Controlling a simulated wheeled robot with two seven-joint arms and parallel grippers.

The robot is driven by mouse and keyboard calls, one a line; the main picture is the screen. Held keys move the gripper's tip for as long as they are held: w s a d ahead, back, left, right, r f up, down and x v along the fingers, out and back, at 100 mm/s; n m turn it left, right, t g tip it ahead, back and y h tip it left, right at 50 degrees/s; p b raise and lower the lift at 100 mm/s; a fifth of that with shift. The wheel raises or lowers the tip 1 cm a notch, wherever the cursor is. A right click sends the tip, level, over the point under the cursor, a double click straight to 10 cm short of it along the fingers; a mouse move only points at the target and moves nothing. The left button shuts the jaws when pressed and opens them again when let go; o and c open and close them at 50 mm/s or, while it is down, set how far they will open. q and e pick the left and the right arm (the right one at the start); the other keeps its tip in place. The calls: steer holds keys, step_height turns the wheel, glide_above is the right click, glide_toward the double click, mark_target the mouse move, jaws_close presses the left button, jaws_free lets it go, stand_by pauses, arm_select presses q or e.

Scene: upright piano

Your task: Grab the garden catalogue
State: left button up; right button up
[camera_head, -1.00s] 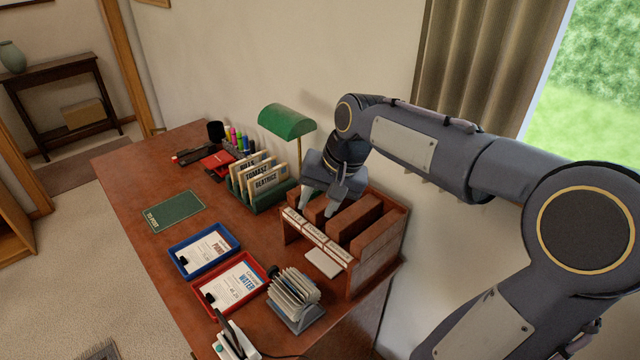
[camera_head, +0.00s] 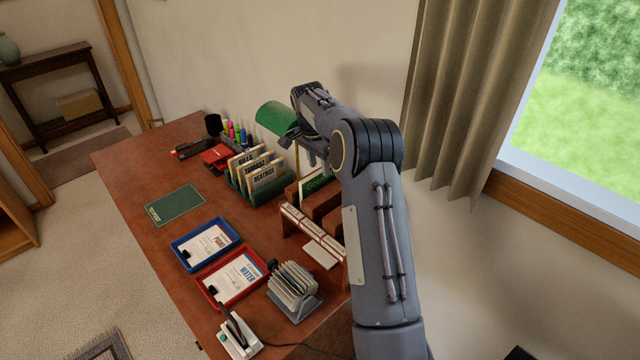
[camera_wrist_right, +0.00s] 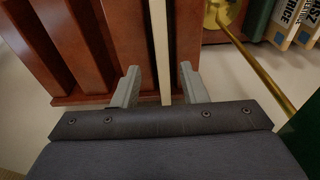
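The garden catalogue, a green booklet with partly hidden light lettering (camera_head: 314,184), stands in the far-left slot of the wooden sorter (camera_head: 312,231), partly behind my right arm. In the right wrist view a thin cream strip (camera_wrist_right: 161,40), apparently its edge, runs between the fingers. My right gripper (camera_wrist_right: 159,72) is open, one finger on each side of the strip, with visible gaps. In the head view the right gripper (camera_head: 308,153) is partly hidden by its own arm, above the sorter's far end. My left gripper is not in view.
A green desk lamp (camera_head: 276,119) stands close to the right gripper. A green card rack (camera_head: 262,193) sits beside the sorter. Blue (camera_head: 177,249) and red (camera_head: 206,296) trays and a card file (camera_head: 294,313) lie in front. The wall is close behind.

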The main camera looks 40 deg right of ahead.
mark_target(320, 171)
steer(key=f, duration=0.2)
steer(key=d+f+p, duration=0.1)
steer(key=f, duration=0.1)
steer(key=shift+w, duration=0.2)
jaws_close()
